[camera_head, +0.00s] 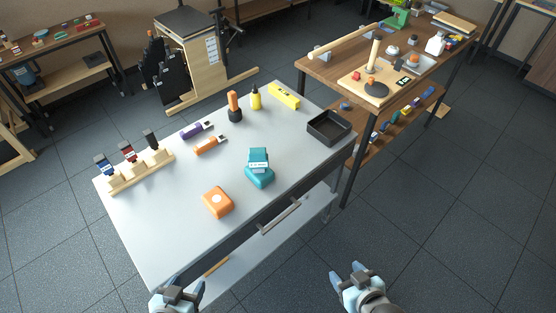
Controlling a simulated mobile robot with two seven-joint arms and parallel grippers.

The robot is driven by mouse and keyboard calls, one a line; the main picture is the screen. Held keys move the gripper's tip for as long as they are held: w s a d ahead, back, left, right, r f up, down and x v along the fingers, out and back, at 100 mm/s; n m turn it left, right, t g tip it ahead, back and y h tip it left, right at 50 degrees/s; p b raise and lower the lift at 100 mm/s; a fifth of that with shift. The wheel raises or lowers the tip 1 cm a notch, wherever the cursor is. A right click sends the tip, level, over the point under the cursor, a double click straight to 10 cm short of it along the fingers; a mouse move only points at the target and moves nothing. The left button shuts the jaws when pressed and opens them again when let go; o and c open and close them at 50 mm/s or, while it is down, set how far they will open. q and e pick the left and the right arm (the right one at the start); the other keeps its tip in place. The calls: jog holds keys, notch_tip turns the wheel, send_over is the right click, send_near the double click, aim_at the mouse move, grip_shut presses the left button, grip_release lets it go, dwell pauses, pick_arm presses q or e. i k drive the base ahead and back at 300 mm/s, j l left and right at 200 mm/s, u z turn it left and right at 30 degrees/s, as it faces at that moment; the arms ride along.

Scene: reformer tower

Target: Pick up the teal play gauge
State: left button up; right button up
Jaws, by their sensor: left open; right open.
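The teal play gauge (260,177) sits on the light grey table top (150,225), right of its middle. It is a blocky teal body with a pale, marked band across its upper part. My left gripper (181,284) is open and empty at the bottom of the view, by the table's front edge, below and left of the gauge. My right gripper (348,272) is open and empty over the floor, in front of the table, below and right of the gauge. Neither gripper touches the gauge.
An orange block (217,202) lies close to the left of the gauge. A black tray (328,127) stands to its right. Behind are orange (210,145) and purple (196,130) tools, a yellow bottle (256,98) and a wooden rack (142,170). A drawer handle (280,216) juts from the front.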

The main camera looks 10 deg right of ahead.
aim_at(258, 158)
jog(key=u, duration=0.45)
jog(key=l+u, duration=0.15)
jog(key=u, duration=0.3)
jog(key=l+u, duration=0.1)
jog(key=u, duration=0.35)
jog(key=l+u, duration=0.1)
jog(key=u, duration=0.3)
jog(key=k+l+u, duration=0.1)
jog(key=l+u, duration=0.25)
jog(key=k+l+u, duration=0.1)
jog(key=l+u, duration=0.2)
jog(key=k+l+u, duration=0.15)
jog(key=l+u, duration=0.2)
jog(key=k+l+u, duration=0.4)
jog(key=k+l, duration=0.3)
